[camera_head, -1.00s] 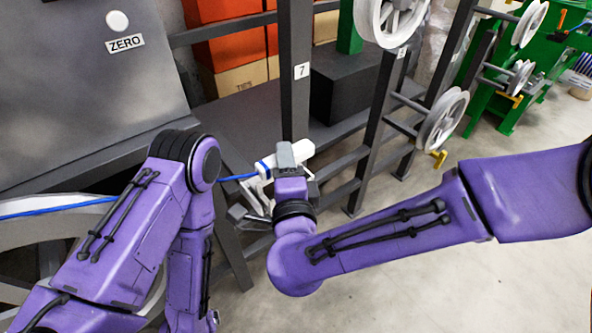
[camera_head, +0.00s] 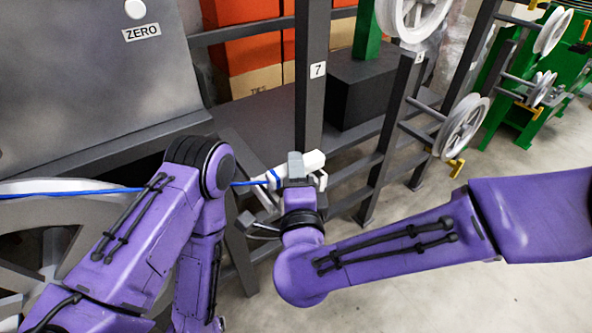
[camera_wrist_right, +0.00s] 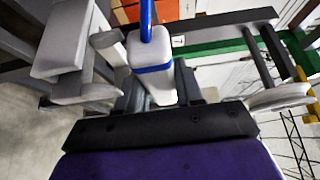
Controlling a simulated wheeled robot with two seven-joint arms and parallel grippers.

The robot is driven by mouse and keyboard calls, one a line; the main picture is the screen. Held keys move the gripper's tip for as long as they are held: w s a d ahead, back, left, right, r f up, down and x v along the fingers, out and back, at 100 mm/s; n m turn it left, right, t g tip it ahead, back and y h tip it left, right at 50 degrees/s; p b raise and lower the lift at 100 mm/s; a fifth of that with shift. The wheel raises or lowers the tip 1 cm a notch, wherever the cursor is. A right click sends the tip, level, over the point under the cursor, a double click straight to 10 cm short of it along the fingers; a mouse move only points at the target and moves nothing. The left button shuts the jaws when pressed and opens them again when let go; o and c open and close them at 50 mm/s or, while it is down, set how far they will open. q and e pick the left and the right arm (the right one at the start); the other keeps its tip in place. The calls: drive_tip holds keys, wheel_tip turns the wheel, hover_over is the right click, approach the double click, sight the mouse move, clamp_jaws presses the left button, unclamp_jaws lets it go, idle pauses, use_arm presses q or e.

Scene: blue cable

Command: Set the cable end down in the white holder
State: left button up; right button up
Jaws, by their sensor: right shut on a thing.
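The cable end is a white piece with a blue band (camera_head: 272,179). It lies across my right gripper (camera_head: 296,166), which is shut on it. In the right wrist view, the cable end (camera_wrist_right: 152,68) sits between the two fingers (camera_wrist_right: 158,94), with the blue cable leaving its top. A pale blocky piece that looks like the white holder (camera_wrist_right: 68,38) is at upper left there, beside and apart from the cable end. In the head view, that holder (camera_head: 263,197) is only partly visible, left of my right gripper. My left gripper is out of sight below my left arm.
The blue cable (camera_head: 70,193) runs left over a large grey reel (camera_head: 40,212), passing behind my left arm. A dark post marked 7 (camera_head: 314,100) stands behind my right gripper. White pulleys (camera_head: 462,125) are on a rack at right. Bare floor (camera_head: 400,278) lies below my right arm.

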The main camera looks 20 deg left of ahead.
drive_tip(key=shift+s, duration=0.2)
drive_tip(key=shift+f, duration=0.1)
drive_tip(key=shift+f+b, duration=0.65)
drive_tip(key=shift+f+b, duration=0.55)
drive_tip(key=shift+f+b, duration=0.35)
drive_tip(key=shift+f, duration=0.05)
idle(0.6)
drive_tip(key=o, duration=1.1)
